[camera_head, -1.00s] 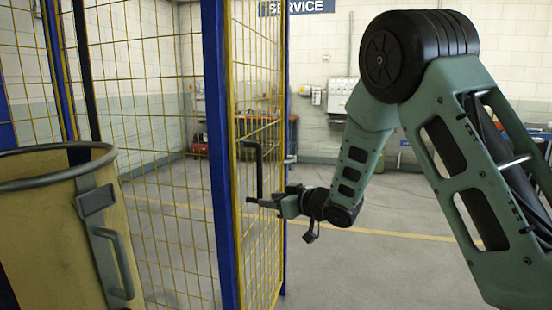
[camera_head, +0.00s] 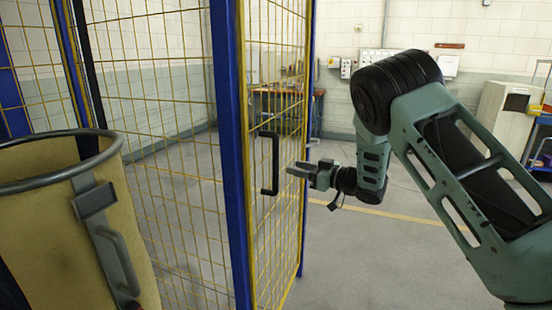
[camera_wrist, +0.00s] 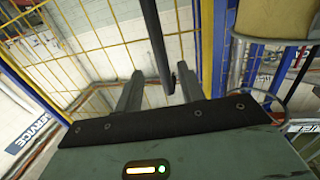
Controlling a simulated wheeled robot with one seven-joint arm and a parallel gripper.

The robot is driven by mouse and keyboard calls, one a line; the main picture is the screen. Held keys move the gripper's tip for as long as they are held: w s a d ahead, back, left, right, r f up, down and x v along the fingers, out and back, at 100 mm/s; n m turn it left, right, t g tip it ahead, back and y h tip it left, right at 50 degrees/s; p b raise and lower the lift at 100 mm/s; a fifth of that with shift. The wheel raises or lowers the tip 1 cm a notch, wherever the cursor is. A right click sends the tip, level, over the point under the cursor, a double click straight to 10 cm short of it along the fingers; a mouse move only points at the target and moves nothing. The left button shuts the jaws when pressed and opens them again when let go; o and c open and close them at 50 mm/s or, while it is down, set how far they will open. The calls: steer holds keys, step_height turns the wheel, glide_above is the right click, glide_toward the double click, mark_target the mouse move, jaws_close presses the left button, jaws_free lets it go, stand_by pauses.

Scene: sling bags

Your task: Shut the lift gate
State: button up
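The lift gate (camera_head: 285,215) is a yellow wire-mesh panel in a blue frame, seen at a slant in the middle of the head view. A black upright bar handle (camera_head: 275,160) is fixed on it. My gripper (camera_head: 292,170) is just right of the handle in the head view, with its fingers pointing left. In the wrist view my gripper (camera_wrist: 158,78) has its two fingers spread apart, with nothing clamped. The handle (camera_wrist: 152,30) appears between and beyond the fingertips there; whether it touches them I cannot tell.
A tan bin (camera_head: 70,220) with a grey rim and side handle stands at the left front. A blue post (camera_head: 228,150) stands beside the gate. Behind are a workbench (camera_head: 285,92) and a pale cabinet (camera_head: 500,125). Grey floor is open right of the gate.

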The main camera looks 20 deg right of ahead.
steer(key=p+x, duration=0.2)
steer(key=x, duration=0.6)
steer(key=shift+w+a, duration=0.2)
steer(key=shift+a, duration=0.1)
jaws_close()
